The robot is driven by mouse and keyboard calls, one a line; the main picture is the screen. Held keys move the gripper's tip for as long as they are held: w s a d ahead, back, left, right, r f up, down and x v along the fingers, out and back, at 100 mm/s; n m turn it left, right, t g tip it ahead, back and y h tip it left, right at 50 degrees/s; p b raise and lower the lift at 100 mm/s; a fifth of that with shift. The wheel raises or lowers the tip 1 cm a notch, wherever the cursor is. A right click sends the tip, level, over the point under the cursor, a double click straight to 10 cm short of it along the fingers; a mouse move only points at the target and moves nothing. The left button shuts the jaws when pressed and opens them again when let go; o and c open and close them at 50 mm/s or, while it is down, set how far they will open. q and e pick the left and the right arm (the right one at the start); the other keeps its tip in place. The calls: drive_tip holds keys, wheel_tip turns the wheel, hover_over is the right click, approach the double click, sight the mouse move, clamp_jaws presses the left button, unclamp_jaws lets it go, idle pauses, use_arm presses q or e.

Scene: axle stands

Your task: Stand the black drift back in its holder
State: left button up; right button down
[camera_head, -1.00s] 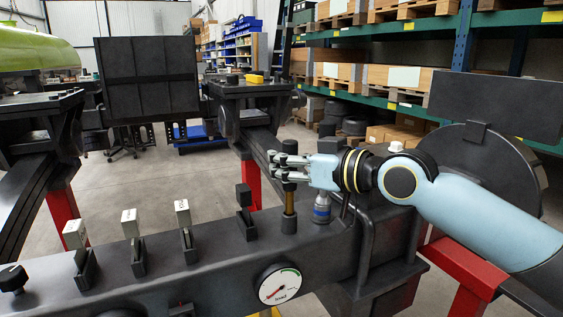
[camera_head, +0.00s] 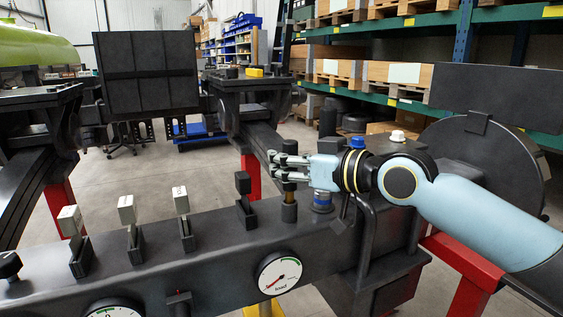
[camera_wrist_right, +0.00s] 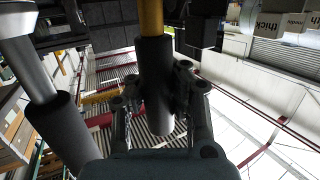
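My right gripper (camera_head: 289,167) reaches in from the right and is closed around the upper black part of the black drift (camera_wrist_right: 155,85), which is upright. Below the fingers, a brass-coloured length of the drift shows in the head view (camera_head: 290,188). It runs down to the black cup-shaped holder (camera_head: 289,212) on the dark beam, and its lower end is hidden there. In the wrist view, the black part lies between the fingers, with the yellow shaft running to the top edge. My left gripper is not in view.
A silver and blue fitting (camera_head: 321,202) stands just right of the holder. A black upright block (camera_head: 244,190) stands to its left, then several white-tagged pieces (camera_head: 181,200). A round gauge (camera_head: 279,273) is on the beam's front. A silver rod with a black sleeve (camera_wrist_right: 58,125) is close by.

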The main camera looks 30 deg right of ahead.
drive_tip(key=shift+f+b, duration=0.55)
drive_tip(key=shift+f, duration=0.15)
drive_tip(key=c, duration=1.3)
unclamp_jaws()
wheel_tip(320, 180, up, 10)
drive_tip(key=shift+r, duration=0.1)
